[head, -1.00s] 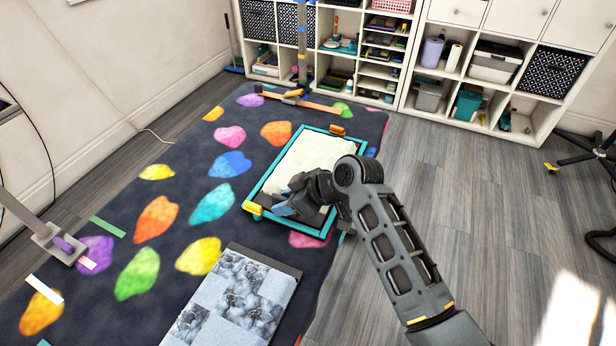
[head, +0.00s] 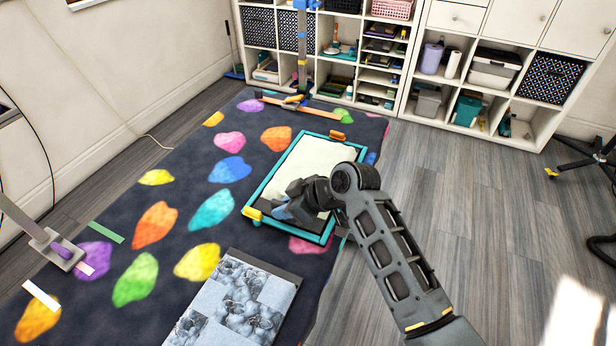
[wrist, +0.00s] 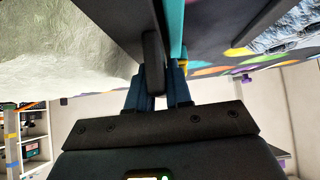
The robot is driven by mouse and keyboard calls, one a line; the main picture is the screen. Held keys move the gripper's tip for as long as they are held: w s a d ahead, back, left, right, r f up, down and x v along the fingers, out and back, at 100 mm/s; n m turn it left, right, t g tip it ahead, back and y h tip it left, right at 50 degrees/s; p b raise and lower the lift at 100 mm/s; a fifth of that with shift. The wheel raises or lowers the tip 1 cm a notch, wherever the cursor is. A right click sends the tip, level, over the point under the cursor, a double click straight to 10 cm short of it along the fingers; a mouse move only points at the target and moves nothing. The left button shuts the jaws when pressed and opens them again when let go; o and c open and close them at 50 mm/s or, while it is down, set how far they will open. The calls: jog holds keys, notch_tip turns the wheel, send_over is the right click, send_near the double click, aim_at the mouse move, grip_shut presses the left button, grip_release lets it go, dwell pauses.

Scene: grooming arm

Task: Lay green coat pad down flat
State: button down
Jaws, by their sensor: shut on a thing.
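The green coat pad is a teal-framed rectangle (head: 268,181) with a pale, fluffy surface (head: 312,160), over the right part of the dark rug. It looks roughly level in the head view; whether its whole underside touches the rug I cannot tell. My gripper (head: 297,203) is at the pad's near end, partly hidden by my wrist. In the wrist view my gripper's fingers (wrist: 158,92) are shut on a dark part beside the teal edge (wrist: 176,30), with the pale surface (wrist: 60,55) to the left.
A grey-and-blue patterned pad (head: 235,305) lies close in front on the rug (head: 190,255), which has coloured spots. A purple-and-grey stand (head: 52,245) is at left. Shelves (head: 480,125) line the back.

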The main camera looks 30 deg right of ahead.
jog(key=shift+r, duration=0.15)
jog(key=shift+r+p, duration=1.5)
jog(key=shift+r, duration=0.15)
